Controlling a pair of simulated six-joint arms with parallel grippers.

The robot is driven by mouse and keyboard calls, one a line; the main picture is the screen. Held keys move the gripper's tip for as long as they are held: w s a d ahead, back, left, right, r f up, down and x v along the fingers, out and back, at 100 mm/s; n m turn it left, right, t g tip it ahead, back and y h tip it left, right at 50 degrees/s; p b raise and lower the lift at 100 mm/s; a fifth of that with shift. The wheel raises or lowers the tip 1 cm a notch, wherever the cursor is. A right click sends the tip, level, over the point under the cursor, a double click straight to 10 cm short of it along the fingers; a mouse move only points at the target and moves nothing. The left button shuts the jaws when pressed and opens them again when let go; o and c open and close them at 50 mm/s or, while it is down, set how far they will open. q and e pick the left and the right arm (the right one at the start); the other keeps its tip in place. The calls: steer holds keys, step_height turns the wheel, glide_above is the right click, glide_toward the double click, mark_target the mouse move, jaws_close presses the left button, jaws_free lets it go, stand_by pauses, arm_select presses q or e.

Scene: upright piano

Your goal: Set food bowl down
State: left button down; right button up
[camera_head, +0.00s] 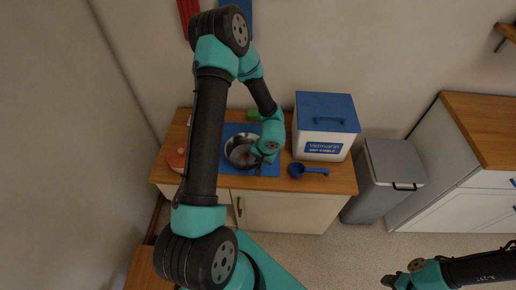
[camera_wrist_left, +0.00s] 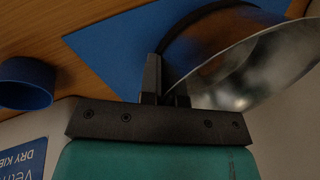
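The metal food bowl (camera_head: 237,150) is at the blue mat (camera_head: 232,129) on the wooden counter, in the head view. In the left wrist view the bowl (camera_wrist_left: 255,65) shows its shiny inside and a dark outer band, with the blue mat (camera_wrist_left: 110,45) behind it. My left gripper (camera_head: 262,158) is at the bowl's right side; its fingers (camera_wrist_left: 165,85) are closed on the rim. I cannot tell whether the bowl's base touches the mat. My right gripper (camera_head: 390,281) is at the lower right, far from the bowl, and its fingers are too small to read.
A white bin with a blue lid (camera_head: 325,112) and a blue scoop (camera_head: 308,170) are right of the mat. A reddish round item (camera_head: 177,157) sits at the counter's left end. A green item (camera_head: 254,115) is behind the mat. A grey trash bin (camera_head: 390,175) stands beside the counter.

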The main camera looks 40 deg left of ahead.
arm_select(q)
steer(key=w+a, duration=0.3)
steer(key=w, duration=0.1)
steer(key=w+a, duration=0.2)
steer(key=shift+a+f, duration=0.35)
steer(key=shift+f, duration=0.05)
steer(key=shift+w+a, duration=0.3)
steer(key=shift+f, duration=1.8)
steer(key=shift+f, duration=0.1)
steer(key=c, duration=1.3)
jaws_free()
steer(key=shift+c, duration=0.2)
steer(key=v, duration=1.2)
